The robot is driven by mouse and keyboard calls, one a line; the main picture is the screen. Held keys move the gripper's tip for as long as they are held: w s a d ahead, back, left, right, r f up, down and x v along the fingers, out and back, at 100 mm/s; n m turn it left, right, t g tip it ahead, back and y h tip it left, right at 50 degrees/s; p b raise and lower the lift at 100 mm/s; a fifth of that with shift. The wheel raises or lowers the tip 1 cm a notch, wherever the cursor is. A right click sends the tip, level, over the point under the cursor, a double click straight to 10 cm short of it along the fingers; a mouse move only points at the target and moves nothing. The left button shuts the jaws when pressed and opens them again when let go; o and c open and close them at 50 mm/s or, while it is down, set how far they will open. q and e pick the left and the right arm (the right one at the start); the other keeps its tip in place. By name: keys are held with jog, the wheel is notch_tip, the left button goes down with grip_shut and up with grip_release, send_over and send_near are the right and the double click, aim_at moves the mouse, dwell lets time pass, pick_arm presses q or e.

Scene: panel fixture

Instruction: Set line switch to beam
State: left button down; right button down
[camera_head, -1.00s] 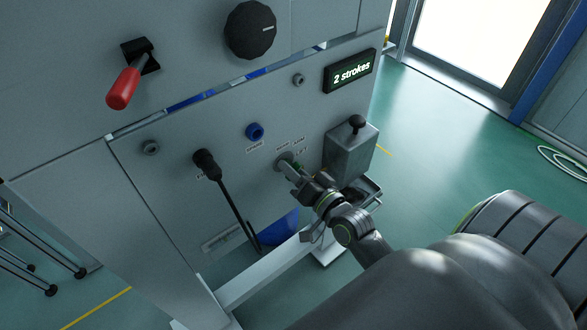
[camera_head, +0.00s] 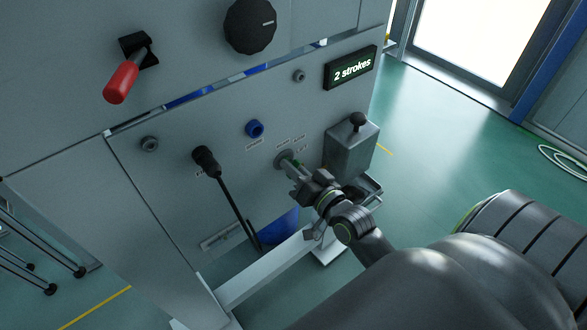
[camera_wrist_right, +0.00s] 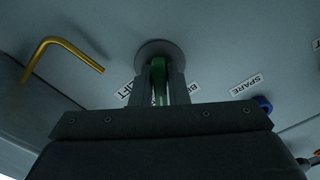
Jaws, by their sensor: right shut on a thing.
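The line switch has a round grey base (camera_head: 281,158) on the lower panel and a green handle. The base (camera_wrist_right: 160,50) and green handle (camera_wrist_right: 160,82) also show in the right wrist view. My right gripper (camera_head: 294,168) is shut on the handle; its fingers (camera_wrist_right: 162,82) stand on both sides of it. In the wrist view a "LIFT" label (camera_wrist_right: 124,92) is left of the handle and a label starting with "B" (camera_wrist_right: 193,88) is right of it, both partly hidden by the fingers. My left gripper is not in view.
A blue knob (camera_head: 255,129) marked "SPARE" sits up and left of the switch. A grey box (camera_head: 350,150) with a black knob is close on the right. A black lever (camera_head: 229,198) hangs to the left. A brass hook (camera_wrist_right: 62,58) shows in the wrist view.

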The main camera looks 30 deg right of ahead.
jog(key=n+b, duration=0.1)
jog(key=n, duration=0.2)
jog(key=shift+f, duration=0.1)
jog(key=n+b, duration=0.1)
jog(key=n, duration=0.1)
jog(key=shift+n, duration=0.4)
jog(key=shift+n+b, duration=0.3)
jog(key=shift+n, duration=0.3)
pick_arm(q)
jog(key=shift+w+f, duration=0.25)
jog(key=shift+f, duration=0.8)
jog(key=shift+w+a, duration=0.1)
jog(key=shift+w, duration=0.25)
pick_arm(e)
jog(key=c, duration=1.5)
grip_release()
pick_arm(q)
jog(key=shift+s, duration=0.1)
pick_arm(e)
jog(key=shift+s, duration=0.1)
